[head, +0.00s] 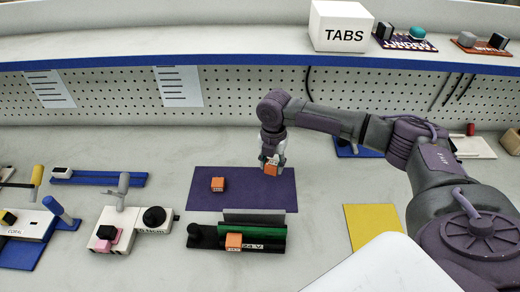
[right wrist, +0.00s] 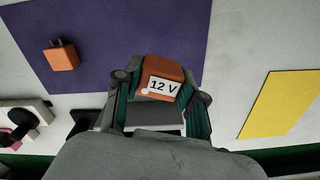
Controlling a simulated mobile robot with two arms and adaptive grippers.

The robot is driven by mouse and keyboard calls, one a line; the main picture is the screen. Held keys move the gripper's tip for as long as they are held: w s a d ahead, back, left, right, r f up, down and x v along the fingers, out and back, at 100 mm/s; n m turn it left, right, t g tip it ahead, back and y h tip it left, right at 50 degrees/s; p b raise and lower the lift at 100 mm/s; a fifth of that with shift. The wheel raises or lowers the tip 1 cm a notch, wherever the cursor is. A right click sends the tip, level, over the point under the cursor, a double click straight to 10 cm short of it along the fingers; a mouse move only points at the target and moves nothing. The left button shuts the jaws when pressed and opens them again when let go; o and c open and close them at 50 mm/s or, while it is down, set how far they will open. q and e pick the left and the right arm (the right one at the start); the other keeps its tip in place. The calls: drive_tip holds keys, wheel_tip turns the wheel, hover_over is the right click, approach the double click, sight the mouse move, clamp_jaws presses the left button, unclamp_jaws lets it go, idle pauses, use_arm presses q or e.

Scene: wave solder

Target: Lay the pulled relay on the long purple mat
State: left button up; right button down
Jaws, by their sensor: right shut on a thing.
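My right gripper (head: 272,164) is shut on an orange relay (head: 271,170) at the right part of the long purple mat (head: 245,190). In the right wrist view this relay (right wrist: 163,70) shows a white "12 V" label between the fingers. I cannot tell whether it touches the mat. A second orange relay (head: 218,184) lies on the left part of the mat, apart from the gripper. A third orange relay (head: 234,241) sits at the green and black holder (head: 270,230) in front of the mat, by a "24 V" label. My left gripper is not in view.
A white fixture (head: 130,228) with a black knob stands left of the holder. A blue rail (head: 98,179) lies farther left. A pegboard (head: 230,92) and shelf with a TABS box (head: 341,27) stand behind.

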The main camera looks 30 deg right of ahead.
sight(271, 173)
drive_tip(key=shift+w, duration=0.5)
drive_tip(key=shift+s+r, duration=0.4)
drive_tip(key=shift+s, duration=0.2)
drive_tip(key=shift+w+p, duration=0.15)
drive_tip(key=shift+p, duration=0.45)
wheel_tip(271, 173, down, 5)
drive_tip(key=shift+b, duration=0.9)
drive_tip(key=shift+f, duration=0.7)
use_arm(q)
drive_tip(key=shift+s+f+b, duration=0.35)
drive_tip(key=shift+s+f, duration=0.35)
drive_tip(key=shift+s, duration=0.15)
use_arm(e)
drive_tip(key=shift+f, duration=0.35)
use_arm(q)
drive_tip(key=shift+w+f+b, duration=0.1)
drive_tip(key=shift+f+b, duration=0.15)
drive_tip(key=shift+b, duration=0.05)
use_arm(e)
drive_tip(key=shift+f, duration=0.6)
drive_tip(key=c, duration=0.6)
unclamp_jaws()
